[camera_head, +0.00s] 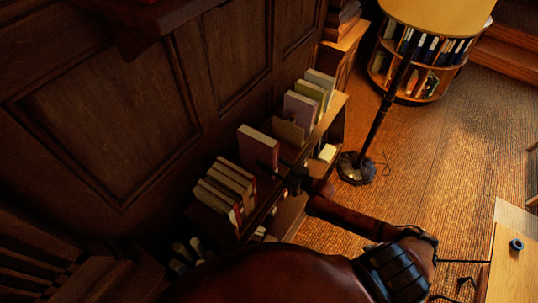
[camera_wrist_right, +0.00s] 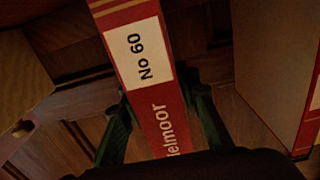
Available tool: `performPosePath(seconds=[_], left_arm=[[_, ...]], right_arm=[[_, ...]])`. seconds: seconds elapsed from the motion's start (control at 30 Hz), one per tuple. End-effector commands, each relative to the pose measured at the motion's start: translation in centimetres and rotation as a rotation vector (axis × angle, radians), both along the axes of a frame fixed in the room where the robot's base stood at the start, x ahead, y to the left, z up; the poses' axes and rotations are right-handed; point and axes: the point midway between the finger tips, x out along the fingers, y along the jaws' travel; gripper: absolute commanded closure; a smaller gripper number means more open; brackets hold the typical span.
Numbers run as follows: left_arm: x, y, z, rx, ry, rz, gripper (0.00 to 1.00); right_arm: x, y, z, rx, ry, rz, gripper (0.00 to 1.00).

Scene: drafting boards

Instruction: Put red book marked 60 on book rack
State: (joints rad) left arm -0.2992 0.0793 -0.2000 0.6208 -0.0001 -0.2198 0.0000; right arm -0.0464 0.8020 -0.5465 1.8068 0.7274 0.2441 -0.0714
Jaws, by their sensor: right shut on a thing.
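The red book (camera_head: 257,150) with a pale page block stands upright at the book rack (camera_head: 284,170) along the panelled wall. In the right wrist view the red spine (camera_wrist_right: 152,75) carries a white label reading "No 60". My right gripper (camera_head: 287,178) is shut on this book, one finger on each side of the spine. The book is in the gap between the pale books and a tan upright piece. I cannot tell whether its bottom edge touches the shelf. My left gripper is not in view.
Several cream books (camera_head: 226,184) stand on the near side of the red book. A purple book (camera_head: 299,109) and a yellow one (camera_head: 311,95) stand on the far side. A floor lamp (camera_head: 384,106) stands behind the rack, and a desk (camera_head: 510,262) is at right.

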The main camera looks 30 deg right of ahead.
Motion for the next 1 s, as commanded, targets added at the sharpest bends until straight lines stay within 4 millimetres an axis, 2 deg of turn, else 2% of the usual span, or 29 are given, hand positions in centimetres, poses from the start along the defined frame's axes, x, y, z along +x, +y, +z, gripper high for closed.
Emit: performPosePath(seconds=[0.2,0.53,0.57,0.8,1.0], left_arm=[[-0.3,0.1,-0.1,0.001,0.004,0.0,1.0],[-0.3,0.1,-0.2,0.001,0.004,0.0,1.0],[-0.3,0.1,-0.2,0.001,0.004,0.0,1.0],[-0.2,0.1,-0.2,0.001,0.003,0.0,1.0],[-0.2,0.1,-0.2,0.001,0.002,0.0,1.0]], right_arm=[[0.2,-0.1,-1.3,0.002,-0.011,0.0,1.0],[0.2,-0.1,-1.6,0.002,-0.011,-0.001,1.0],[0.0,-0.2,-2.1,-0.002,0.0,-0.001,0.69],[0.0,-0.2,-2.1,-0.002,0.0,-0.001,0.53],[0.0,-0.2,-2.1,-0.003,0.001,-0.001,0.53]])
